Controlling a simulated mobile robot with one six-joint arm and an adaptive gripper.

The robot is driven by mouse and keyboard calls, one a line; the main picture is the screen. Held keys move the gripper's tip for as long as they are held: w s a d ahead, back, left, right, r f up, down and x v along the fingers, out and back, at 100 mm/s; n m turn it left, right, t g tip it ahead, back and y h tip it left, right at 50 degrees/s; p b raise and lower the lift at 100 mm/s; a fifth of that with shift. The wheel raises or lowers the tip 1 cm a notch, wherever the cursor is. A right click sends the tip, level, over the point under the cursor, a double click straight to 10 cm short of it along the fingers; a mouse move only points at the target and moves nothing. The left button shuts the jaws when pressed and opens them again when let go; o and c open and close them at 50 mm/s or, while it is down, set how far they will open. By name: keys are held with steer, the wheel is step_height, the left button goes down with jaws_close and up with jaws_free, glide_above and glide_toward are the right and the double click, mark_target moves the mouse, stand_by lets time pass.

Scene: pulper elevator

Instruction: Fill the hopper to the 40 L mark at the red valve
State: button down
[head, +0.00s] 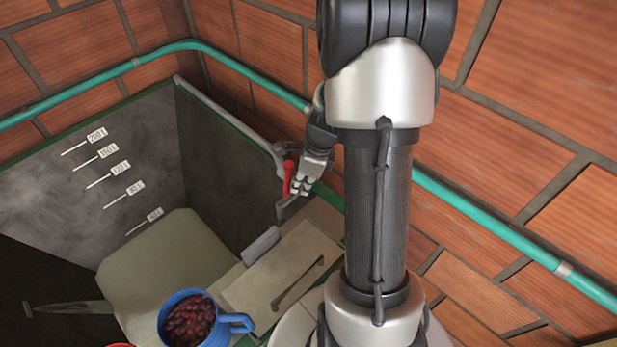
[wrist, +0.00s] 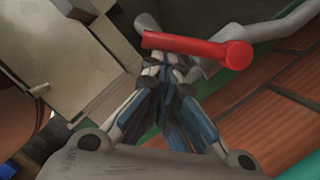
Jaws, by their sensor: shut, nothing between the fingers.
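The hopper (head: 226,170) is a dark grey walled tank at the left in the head view. Its back wall carries white level lines with labels, the 40 L mark (head: 150,217) lowest. A pale surface lies at its bottom; I cannot tell whether it is liquid or floor. The red valve (head: 288,177) is a small lever by the hopper's right corner. In the wrist view the red valve (wrist: 200,48) lies across, just beyond my fingertips. My gripper (head: 301,183) is shut and empty, right beside the lever; it also shows in the wrist view (wrist: 165,70). I cannot tell whether they touch.
A blue mug (head: 192,318) of dark red berries stands at the bottom, near a beige panel (head: 285,270) with a dark handle. A green pipe (head: 480,228) runs along the brick wall behind my arm. A grey pipe (wrist: 285,28) passes near the valve.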

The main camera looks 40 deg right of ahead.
mark_target(285, 190)
steer(key=a+m+p, duration=0.1)
steer(key=w+a+m+p, duration=0.1)
steer(key=m, duration=0.1)
steer(key=w+a+m+h+p, duration=0.1)
steer(key=m+p, duration=0.1)
steer(key=shift+a+r+t, duration=0.15)
steer(key=shift+a+t, duration=0.1)
steer(key=shift+t, duration=0.05)
steer(key=shift+w+a+m+p, duration=0.25)
steer(key=shift+w+m+p, duration=0.1)
steer(key=shift+m, duration=0.35)
steer(key=shift+w+a+p, duration=0.25)
steer(key=shift+w+p, duration=0.15)
